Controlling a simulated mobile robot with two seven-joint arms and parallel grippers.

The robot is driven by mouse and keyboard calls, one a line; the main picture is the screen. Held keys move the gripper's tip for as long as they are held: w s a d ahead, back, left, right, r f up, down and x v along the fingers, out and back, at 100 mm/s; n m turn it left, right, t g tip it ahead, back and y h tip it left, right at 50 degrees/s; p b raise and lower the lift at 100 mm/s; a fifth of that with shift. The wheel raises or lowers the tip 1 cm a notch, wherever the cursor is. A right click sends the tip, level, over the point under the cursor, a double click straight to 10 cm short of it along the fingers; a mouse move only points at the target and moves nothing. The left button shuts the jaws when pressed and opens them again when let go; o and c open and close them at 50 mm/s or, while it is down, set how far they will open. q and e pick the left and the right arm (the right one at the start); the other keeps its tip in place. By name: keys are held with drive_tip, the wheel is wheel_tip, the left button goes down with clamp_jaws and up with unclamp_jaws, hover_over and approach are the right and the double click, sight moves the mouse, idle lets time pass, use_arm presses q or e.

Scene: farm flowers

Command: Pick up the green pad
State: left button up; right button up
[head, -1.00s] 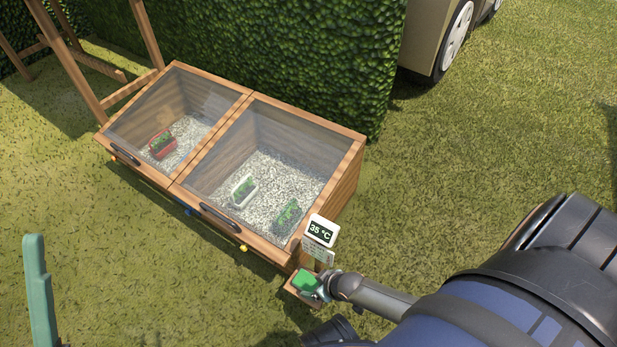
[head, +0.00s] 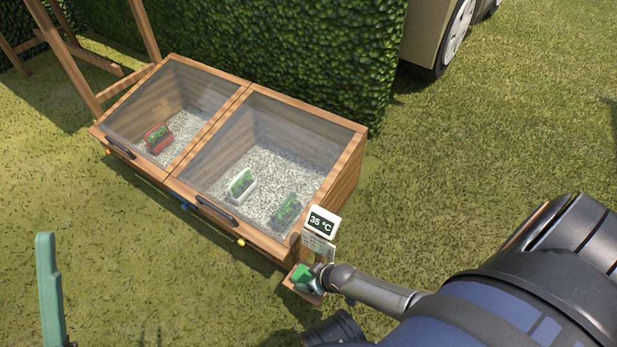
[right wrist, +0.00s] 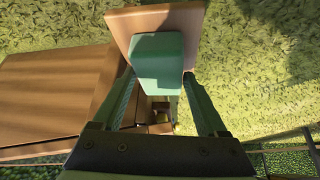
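The green pad (head: 301,273) is a small block at a wooden ledge (head: 291,285) by the near right corner of the cold frame. My right gripper (head: 314,280) is at the pad. In the right wrist view, the pad (right wrist: 158,62) lies between the tips of my right gripper (right wrist: 158,76), with the wooden ledge (right wrist: 193,22) behind it. The fingertips reach the pad's two sides; whether they press on it I cannot tell. One green finger of my left gripper (head: 48,290) shows at the lower left, apart from everything.
The wooden cold frame (head: 175,182) has two closed glass lids over gravel and several small planters. A display (head: 321,222) reading 35 °C stands just above the ledge. A hedge (head: 300,50) is behind. Grass is open in front and to the right.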

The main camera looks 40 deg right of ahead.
drive_tip(key=c, duration=0.6)
